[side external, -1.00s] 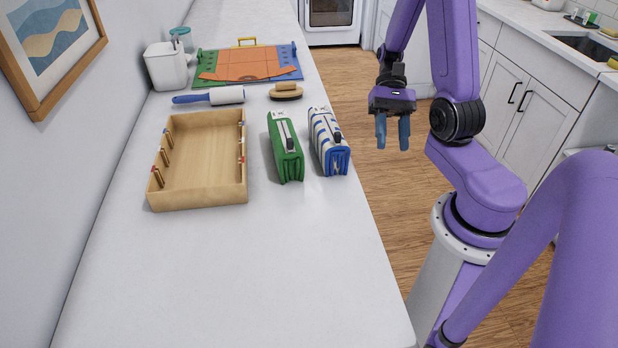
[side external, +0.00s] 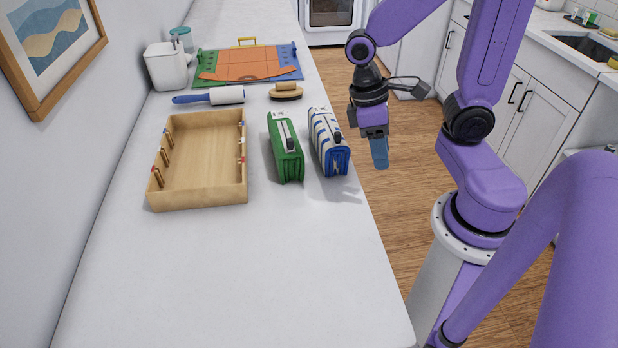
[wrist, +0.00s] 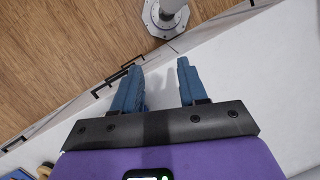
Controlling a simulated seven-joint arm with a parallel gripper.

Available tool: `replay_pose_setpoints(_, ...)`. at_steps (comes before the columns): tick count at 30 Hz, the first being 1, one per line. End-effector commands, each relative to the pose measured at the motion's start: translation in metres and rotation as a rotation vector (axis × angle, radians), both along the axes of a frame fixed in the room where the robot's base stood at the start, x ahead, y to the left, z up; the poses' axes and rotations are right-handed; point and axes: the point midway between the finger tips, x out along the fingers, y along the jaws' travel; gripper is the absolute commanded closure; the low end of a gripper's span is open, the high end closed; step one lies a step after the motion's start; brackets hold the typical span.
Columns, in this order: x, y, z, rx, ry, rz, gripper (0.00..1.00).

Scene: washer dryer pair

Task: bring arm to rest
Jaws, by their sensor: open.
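My gripper (side external: 379,153) hangs with its fingers pointing down, beside the right edge of the white counter (side external: 230,275) in the side view. It is clear of the bags on the counter. In the wrist view my gripper (wrist: 160,82) shows two blue fingers spread apart with nothing between them. In the side view the fingers overlap, so the gap is hidden there.
On the counter stand a wooden tray (side external: 196,197), a green bag (side external: 284,150) and a blue-striped bag (side external: 328,145). Behind them lie a lint roller (side external: 225,95), a brush (side external: 286,92) and a folding board (side external: 250,64). The counter's front part is clear.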

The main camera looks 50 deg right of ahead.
Motion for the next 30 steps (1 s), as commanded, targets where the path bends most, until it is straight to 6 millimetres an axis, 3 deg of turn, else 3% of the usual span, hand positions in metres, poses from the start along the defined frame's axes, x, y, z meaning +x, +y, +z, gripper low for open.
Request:
replay_pose_setpoints(9,-0.027,0.038,0.017,0.096,-0.190,0.400,0.57)
replay_pose_setpoints(15,-0.044,0.054,0.026,0.155,-0.260,0.567,0.57)
replay_pose_setpoints(30,-0.050,0.059,0.029,0.178,-0.283,0.624,0.57)
